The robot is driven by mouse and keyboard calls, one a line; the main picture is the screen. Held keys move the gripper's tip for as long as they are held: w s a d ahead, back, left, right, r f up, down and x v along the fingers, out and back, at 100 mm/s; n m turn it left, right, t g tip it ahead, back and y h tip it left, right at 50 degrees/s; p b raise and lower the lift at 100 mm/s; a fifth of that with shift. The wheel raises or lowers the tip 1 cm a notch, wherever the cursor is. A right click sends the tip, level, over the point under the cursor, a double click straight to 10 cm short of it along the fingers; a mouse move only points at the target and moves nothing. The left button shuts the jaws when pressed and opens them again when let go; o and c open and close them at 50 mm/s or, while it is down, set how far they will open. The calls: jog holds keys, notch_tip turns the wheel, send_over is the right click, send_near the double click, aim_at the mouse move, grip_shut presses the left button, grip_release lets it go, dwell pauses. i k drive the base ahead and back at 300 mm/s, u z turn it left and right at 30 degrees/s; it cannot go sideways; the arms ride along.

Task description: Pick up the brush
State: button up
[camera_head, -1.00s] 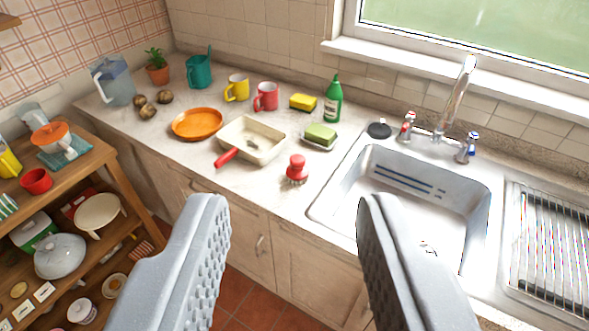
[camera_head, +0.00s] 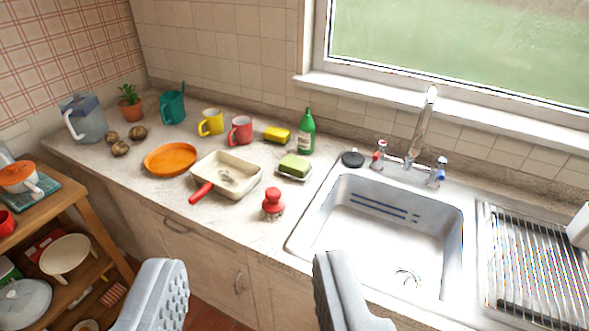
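The brush (camera_head: 273,203) is small, with a red knob handle and pale bristles below. It stands upright on the worktop, left of the sink and close to the front edge. My gripper (camera_head: 250,285) is open and empty. Its two grey fingers show at the bottom of the view, wide apart. The brush appears above the gap between them, farther off, and nothing touches it.
A cream pan (camera_head: 213,172) with a red handle lies left of the brush. A green soap bar (camera_head: 295,165) on a dish and a green bottle (camera_head: 306,133) stand behind it. The sink (camera_head: 385,240) is to the right. A wooden shelf (camera_head: 95,225) stands at the lower left.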

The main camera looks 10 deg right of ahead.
aim_at(274, 204)
jog(key=u, duration=0.45)
jog(key=i, duration=1.7)
jog(key=z, duration=0.35)
